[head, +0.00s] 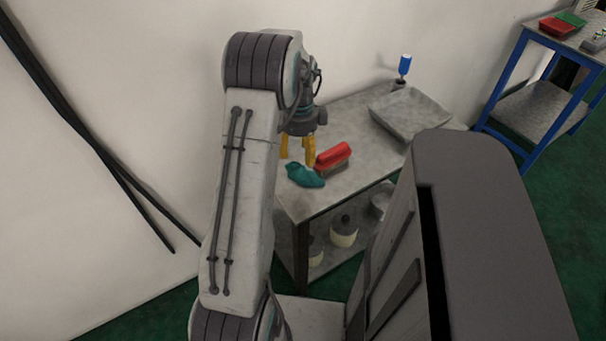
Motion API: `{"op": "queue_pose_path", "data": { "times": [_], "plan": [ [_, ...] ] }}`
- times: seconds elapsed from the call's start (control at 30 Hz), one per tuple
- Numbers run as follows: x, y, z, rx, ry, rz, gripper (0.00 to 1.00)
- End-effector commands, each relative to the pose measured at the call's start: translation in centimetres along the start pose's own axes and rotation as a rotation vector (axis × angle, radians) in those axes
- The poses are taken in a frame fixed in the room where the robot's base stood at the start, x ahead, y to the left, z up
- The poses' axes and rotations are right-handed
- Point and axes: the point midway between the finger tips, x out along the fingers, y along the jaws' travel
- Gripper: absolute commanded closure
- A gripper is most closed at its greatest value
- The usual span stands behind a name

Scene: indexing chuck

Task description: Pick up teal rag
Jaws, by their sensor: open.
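The teal rag (305,175) lies crumpled near the front left corner of the grey metal table (345,188). My gripper (297,161) has yellow fingers that point down and stand apart, with nothing seen between them. The fingertips are just behind and above the rag in the picture. I cannot tell whether they touch it.
A red brush (333,155) lies right beside the rag and close to the right finger. Farther back are a grey tray (410,113) and a blue bottle (404,66). Pots (344,232) stand on the lower shelf. A blue-framed table (520,100) stands at right.

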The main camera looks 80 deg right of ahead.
Motion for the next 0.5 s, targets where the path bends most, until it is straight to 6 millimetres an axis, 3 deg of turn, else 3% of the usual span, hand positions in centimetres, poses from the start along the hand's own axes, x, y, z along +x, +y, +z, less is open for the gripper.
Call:
{"op": "queue_pose_path", "data": {
  "times": [0.2, 0.5],
  "plan": [
    [-0.2, -0.4, 0.1, 0.167, -0.003, -0.010, 0.43],
    [1.6, -0.4, 0.1, 0.201, -0.003, -0.010, 0.43]
  ]
}}
